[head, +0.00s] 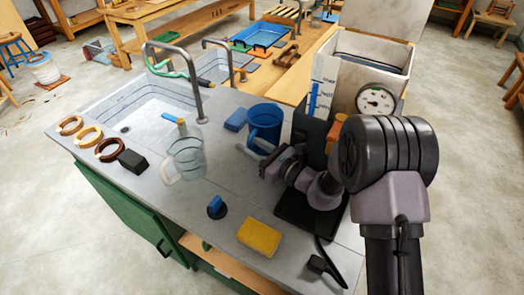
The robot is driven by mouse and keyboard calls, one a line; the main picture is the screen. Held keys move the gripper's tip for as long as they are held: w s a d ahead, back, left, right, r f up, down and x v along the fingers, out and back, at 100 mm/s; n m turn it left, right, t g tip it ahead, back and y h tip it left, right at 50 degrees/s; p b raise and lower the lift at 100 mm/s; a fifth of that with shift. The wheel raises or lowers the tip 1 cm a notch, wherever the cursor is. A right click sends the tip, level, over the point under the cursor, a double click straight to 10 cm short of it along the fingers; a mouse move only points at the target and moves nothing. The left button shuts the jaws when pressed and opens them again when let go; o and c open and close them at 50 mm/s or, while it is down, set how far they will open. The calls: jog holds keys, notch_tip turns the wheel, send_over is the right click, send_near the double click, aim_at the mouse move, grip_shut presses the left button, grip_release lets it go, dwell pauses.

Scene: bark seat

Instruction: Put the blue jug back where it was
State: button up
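The blue jug (265,121) stands upright on the grey counter, right of the sink. My gripper (253,148) is just in front of the jug's lower part, at its near side. Its two fingers point away toward the back left and show a gap between them, with nothing seen in it. The fingertips overlap the jug's base in this view, and I cannot tell whether they touch it. My wrist hides some of the counter right of the jug.
A clear glass jug (186,156) stands left of my gripper. A blue block (236,120), a yellow sponge (259,237), a dark blue knob-like object (216,207) and a black block (133,162) lie around. A dial scale (375,100) stands behind my wrist.

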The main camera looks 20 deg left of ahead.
jog(key=p+v, duration=0.1)
jog(key=v, duration=0.4)
jog(key=p+v, duration=0.2)
jog(key=v, duration=0.4)
jog(key=p+v, duration=0.1)
jog(key=v, duration=0.5)
jog(key=shift+d+f, duration=0.2)
jog(key=shift+f, duration=0.2)
jog(key=s+d+r+n+g+h, duration=0.4)
jog(key=s+r+n+g+h, duration=0.25)
jog(key=s+r+n, duration=0.65)
jog(key=s+d+r+n+t+h, duration=0.1)
jog(key=s+d+r+t+h, duration=0.1)
jog(key=d, duration=0.3)
jog(key=s+d+r+n+t+h, duration=0.1)
jog(key=d+r+t+h, duration=0.1)
jog(key=d, duration=0.4)
jog(key=s+d+r+n+t+h, duration=0.1)
jog(key=s+d+r+t+h, duration=0.1)
jog(key=d+h, duration=0.3)
jog(key=shift+s+d+r+n+t, duration=0.25)
jog(key=shift+s+n+t, duration=0.1)
jog(key=shift+t, duration=0.3)
